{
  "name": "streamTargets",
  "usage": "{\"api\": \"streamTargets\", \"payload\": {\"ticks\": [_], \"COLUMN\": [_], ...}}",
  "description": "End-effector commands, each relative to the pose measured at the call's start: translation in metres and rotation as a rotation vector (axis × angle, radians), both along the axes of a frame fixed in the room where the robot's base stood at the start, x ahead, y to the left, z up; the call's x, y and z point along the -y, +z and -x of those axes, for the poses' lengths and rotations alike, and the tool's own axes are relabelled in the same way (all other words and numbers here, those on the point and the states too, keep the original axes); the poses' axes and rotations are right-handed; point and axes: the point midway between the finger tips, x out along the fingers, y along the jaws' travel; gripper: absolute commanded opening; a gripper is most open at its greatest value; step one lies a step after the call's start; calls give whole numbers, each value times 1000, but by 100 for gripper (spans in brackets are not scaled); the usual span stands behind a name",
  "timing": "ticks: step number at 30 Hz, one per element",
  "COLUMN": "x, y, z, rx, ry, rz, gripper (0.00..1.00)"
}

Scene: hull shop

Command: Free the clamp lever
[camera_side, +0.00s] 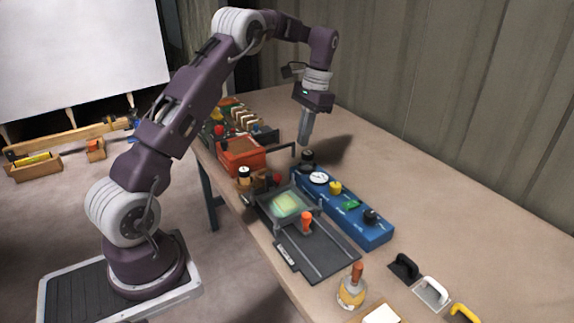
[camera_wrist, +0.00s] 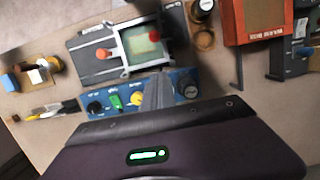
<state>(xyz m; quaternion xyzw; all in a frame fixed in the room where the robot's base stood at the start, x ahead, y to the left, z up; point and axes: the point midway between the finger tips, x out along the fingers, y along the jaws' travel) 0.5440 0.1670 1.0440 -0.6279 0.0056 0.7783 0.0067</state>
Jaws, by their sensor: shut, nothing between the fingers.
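A dark grey fixture (camera_side: 318,258) lies on the bench, with a frame around a pale green pad (camera_side: 286,204). An orange-handled lever (camera_side: 307,222) stands at the frame's near side; it also shows in the wrist view (camera_wrist: 103,54). A red knob (camera_side: 277,180) is at the frame's far end, also in the wrist view (camera_wrist: 154,37). I cannot tell for certain which is the clamp lever. My gripper (camera_side: 304,142) is shut and empty, pointing down above the bench, beyond the fixture and apart from it. Its fingers show in the wrist view (camera_wrist: 157,92), over part of the blue panel.
The blue panel (camera_side: 366,233) with a gauge and coloured knobs runs beside the fixture. An orange box (camera_side: 241,155) and small parts stand behind. An orange-handled tool (camera_side: 352,288) and several handled tools (camera_side: 432,292) are at the front. The bench's right side is clear.

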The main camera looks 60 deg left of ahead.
Motion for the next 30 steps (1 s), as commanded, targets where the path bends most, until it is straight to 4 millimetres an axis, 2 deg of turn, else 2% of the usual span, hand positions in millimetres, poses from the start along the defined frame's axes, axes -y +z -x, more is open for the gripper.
{"api": "streamTargets", "payload": {"ticks": [3, 9, 13, 17, 30], "x": [0, 0, -1, -1, -1], "y": [-26, -66, -71, -75, -76], "z": [7, 18, 38, 48, 51], "rx": [-4, -3, -1, 1, 1], "ry": [1, 0, 1, 0, -4], "rz": [2, 1, 2, 0, 0], "gripper": [0, 0, 0, 0, 0]}}
